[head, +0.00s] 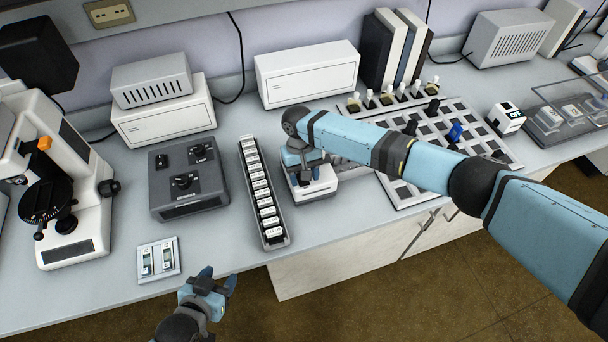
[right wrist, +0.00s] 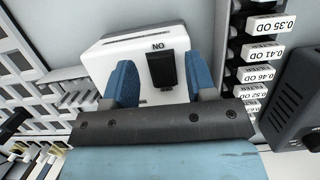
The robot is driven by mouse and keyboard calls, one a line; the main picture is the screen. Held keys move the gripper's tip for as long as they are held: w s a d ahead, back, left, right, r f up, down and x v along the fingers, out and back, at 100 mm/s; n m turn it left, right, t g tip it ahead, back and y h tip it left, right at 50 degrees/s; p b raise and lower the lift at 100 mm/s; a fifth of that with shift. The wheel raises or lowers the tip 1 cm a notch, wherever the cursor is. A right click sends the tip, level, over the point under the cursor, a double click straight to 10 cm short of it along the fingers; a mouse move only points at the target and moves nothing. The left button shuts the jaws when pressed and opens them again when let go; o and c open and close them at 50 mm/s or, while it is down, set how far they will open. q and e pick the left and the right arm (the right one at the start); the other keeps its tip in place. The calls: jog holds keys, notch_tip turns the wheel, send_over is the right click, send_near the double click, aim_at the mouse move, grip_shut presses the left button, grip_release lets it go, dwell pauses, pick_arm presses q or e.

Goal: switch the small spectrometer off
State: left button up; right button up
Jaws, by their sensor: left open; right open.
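A small white box (head: 320,188), likely the small spectrometer, sits on the bench right of a long rack of labelled filters. It also shows in the right wrist view (right wrist: 109,59), with a slot in its top and a black switch (right wrist: 160,72) beside an upside-down "ON" mark. My right gripper (head: 308,170) is over this box, pointing down and hiding part of it. My left gripper (head: 219,276) is open and empty at the bench's front edge.
The filter rack (head: 277,240) stands close left of the box, then a dark control unit (head: 188,198) with knobs. A large slotted tray (head: 480,126) lies to the right. A microscope (head: 80,225) is far left, and a small two-slot plate (head: 158,260) lies near the front edge.

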jog(key=b+v, duration=0.1)
jog(key=v, duration=1.2)
jog(key=shift+r, duration=0.15)
jog(key=s+a+f+t+y+p, duration=0.3)
jog(key=s+f+t+y, duration=0.35)
jog(key=s+f, duration=0.65)
jog(key=s+d+t+h+p, duration=0.1)
jog(key=s+d+t, duration=0.2)
jog(key=s+d, duration=0.5)
jog(key=s+d+t+h+p, duration=0.1)
jog(key=s+d+t, duration=0.3)
jog(key=s+d, duration=0.4)
jog(key=d, duration=0.7)
jog(key=shift+s+d+r+m, duration=0.25)
jog(key=shift+s+d+m, duration=0.05)
jog(key=shift+s+d, duration=0.05)
